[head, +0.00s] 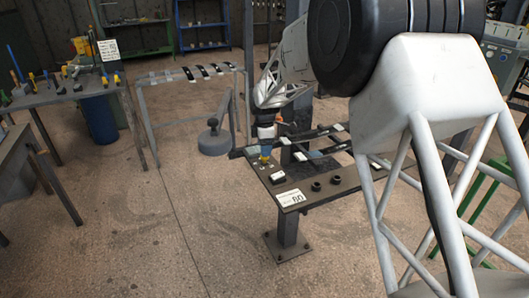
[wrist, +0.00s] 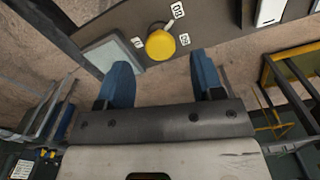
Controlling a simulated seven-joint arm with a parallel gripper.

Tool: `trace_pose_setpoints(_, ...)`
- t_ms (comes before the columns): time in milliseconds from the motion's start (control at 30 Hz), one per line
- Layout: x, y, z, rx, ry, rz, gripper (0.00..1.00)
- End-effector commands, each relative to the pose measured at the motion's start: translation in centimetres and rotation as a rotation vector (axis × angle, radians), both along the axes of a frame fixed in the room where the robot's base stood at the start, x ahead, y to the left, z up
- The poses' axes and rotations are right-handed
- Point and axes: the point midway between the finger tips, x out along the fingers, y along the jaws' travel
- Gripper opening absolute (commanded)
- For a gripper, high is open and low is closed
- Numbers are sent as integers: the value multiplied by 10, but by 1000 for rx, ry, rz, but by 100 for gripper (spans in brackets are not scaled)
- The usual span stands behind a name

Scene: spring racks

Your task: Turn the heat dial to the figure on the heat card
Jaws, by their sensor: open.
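The yellow heat dial (wrist: 160,45) is round and sits on a dark bench top in the wrist view. Small white number labels stand around it; the far one (wrist: 177,10) seems to read 80, and the others are too small to read surely. My gripper (wrist: 161,62) is open, its two blue fingers apart, with the dial just beyond and between the fingertips. In the head view my gripper (head: 265,149) points down over the dial (head: 264,158), which is partly hidden. The white heat card (head: 291,197) lies at the bench's front corner; its figure looks like 80, seen turned.
A rack with dark strips (head: 205,72) stands behind left. A tool table (head: 60,95) is at far left. Open floor lies in front.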

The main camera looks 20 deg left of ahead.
Motion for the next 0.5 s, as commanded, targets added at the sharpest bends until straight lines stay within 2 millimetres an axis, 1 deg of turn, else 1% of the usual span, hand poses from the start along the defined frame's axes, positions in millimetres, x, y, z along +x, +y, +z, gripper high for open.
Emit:
trace_pose_setpoints(100,0,0,16,0,0,0,61)
trace_pose_setpoints(233,0,0,31,1,-1,0,61)
trace_pose_setpoints(333,0,0,38,1,-1,0,61)
trace_pose_setpoints(500,0,0,43,1,-1,0,61)
